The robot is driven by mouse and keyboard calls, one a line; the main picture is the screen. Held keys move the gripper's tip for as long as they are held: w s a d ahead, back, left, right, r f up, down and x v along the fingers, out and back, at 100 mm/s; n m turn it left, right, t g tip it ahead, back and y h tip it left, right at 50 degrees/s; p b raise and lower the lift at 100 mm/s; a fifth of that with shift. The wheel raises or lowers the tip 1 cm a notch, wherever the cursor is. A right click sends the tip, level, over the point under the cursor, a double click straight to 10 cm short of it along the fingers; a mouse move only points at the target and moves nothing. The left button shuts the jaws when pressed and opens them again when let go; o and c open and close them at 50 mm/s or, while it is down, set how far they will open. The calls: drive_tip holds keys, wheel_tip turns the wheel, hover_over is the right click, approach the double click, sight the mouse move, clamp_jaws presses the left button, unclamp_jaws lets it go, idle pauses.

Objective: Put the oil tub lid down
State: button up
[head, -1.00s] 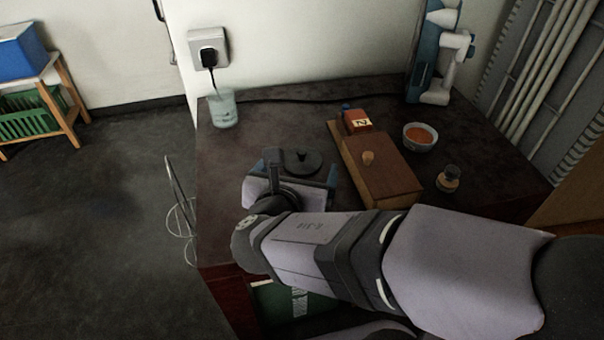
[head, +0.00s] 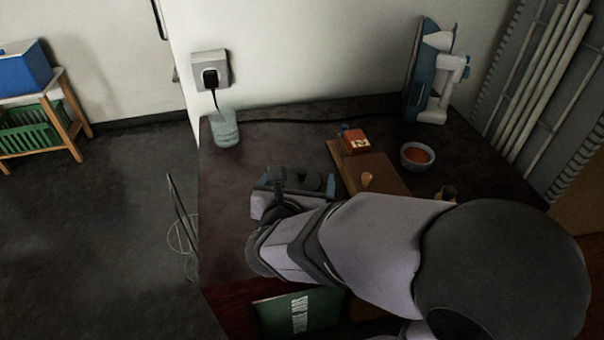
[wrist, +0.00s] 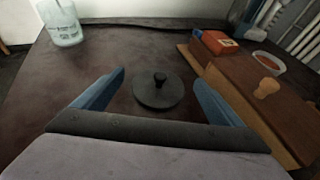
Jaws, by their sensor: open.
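The oil tub lid, a dark round disc with a knob on top (wrist: 158,90), lies flat on the dark countertop in the wrist view. It also shows in the head view (head: 313,181), partly covered by my gripper. My gripper (wrist: 158,77) is open, with one blue finger on each side of the lid and gaps between them and its rim. In the head view my gripper (head: 298,184) is low over the counter's left part. I cannot make out the tub itself.
A brown wooden box with a knob (head: 385,176) and a small red box (head: 355,141) stand just right of the lid. Behind are a glass (head: 224,129), a bowl with orange contents (head: 417,157) and a blue-white appliance (head: 428,75). Counter beyond the lid is clear.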

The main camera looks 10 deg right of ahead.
sight(300, 185)
drive_tip(key=shift+w+d+f, duration=0.1)
drive_tip(key=shift+w+f, duration=0.05)
drive_tip(key=shift+w, duration=0.05)
drive_tip(key=c, duration=1.2)
wheel_tip(300, 185, up, 10)
drive_tip(key=p, duration=0.5)
